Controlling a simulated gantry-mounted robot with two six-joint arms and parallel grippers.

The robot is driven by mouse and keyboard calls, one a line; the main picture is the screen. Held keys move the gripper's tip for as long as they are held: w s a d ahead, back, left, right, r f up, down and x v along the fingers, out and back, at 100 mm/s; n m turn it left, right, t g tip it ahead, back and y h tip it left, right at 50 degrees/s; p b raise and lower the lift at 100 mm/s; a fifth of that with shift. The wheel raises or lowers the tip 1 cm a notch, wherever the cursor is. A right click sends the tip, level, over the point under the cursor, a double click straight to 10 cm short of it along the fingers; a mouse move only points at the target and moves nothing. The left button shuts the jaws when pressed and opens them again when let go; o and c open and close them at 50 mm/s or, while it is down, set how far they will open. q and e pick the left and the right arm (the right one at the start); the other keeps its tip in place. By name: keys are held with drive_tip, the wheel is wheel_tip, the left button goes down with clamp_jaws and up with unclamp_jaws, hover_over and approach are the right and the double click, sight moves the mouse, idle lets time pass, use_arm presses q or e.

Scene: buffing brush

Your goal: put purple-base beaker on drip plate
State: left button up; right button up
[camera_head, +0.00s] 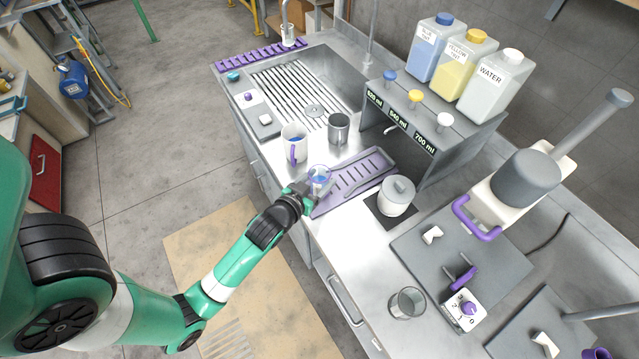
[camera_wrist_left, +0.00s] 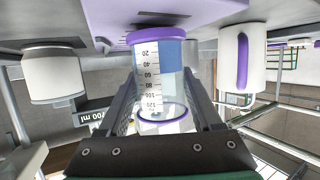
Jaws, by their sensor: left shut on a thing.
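The purple-base beaker (camera_head: 320,176) is clear, with a printed scale and blue liquid inside. It is between the fingers of my left gripper (camera_head: 308,188), which is shut on it. In the left wrist view, which looks inverted, the beaker (camera_wrist_left: 160,75) shows its purple base toward the top of the picture, close to a purple surface. My right gripper is out of view.
A white mug with a purple handle (camera_head: 294,143) and a metal cup (camera_head: 339,129) stand left of the plate. An empty glass (camera_head: 407,303) stands at the front right.

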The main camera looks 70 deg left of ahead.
use_arm(q)
drive_tip(key=shift+f, duration=0.5)
drive_tip(key=shift+r, duration=0.1)
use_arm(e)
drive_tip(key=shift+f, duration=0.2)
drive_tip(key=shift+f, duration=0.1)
use_arm(q)
drive_tip(key=o, duration=1.4)
